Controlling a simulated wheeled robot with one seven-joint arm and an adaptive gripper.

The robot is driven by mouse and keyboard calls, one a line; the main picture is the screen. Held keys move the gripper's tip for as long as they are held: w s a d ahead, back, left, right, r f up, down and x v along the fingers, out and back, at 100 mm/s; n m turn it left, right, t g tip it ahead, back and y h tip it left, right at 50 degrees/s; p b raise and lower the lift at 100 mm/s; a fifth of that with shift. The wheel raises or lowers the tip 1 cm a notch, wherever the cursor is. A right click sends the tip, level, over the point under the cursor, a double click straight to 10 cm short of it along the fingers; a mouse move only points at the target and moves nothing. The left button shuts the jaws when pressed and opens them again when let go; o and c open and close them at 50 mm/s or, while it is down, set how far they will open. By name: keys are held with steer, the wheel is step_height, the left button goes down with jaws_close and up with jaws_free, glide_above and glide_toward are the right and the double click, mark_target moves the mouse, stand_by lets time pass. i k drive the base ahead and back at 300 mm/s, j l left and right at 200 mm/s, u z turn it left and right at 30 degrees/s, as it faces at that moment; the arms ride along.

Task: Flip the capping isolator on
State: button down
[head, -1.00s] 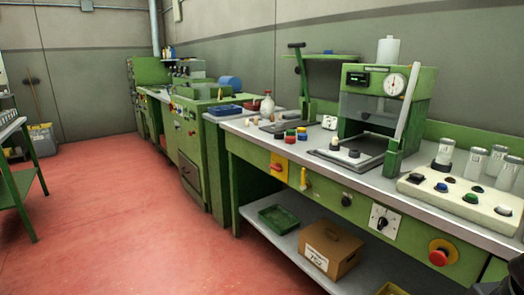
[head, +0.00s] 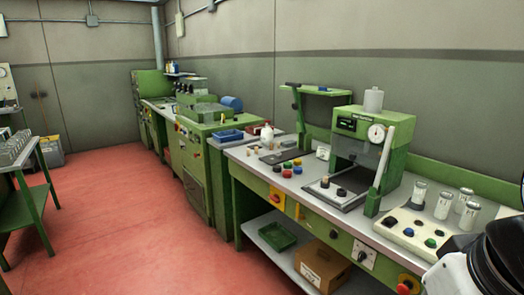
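The bench front carries several controls, and I cannot read a label naming the capping isolator. A yellow plate with a red handle (head: 277,199) is at the left end of the front. A white plate with a black rotary knob (head: 364,255) is further right. A red mushroom button on a yellow plate (head: 406,286) is at the bottom edge, partly cut off. A black and white part of my arm (head: 480,268) fills the lower right corner. My gripper's fingers are not in view.
The green capping machine (head: 367,150) with a gauge and a pale lever stands on the bench. A button panel (head: 412,230) and glass jars (head: 443,203) are to its right. A green tray (head: 277,236) and cardboard box (head: 320,266) sit on the lower shelf. Red floor (head: 130,220) is open at left.

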mark_target(275, 198)
steer(key=i+j, duration=0.2)
steer(key=i, duration=0.3)
steer(key=i+j, duration=0.25)
steer(key=i, duration=0.25)
steer(key=i+j, duration=0.2)
steer(key=i, duration=0.3)
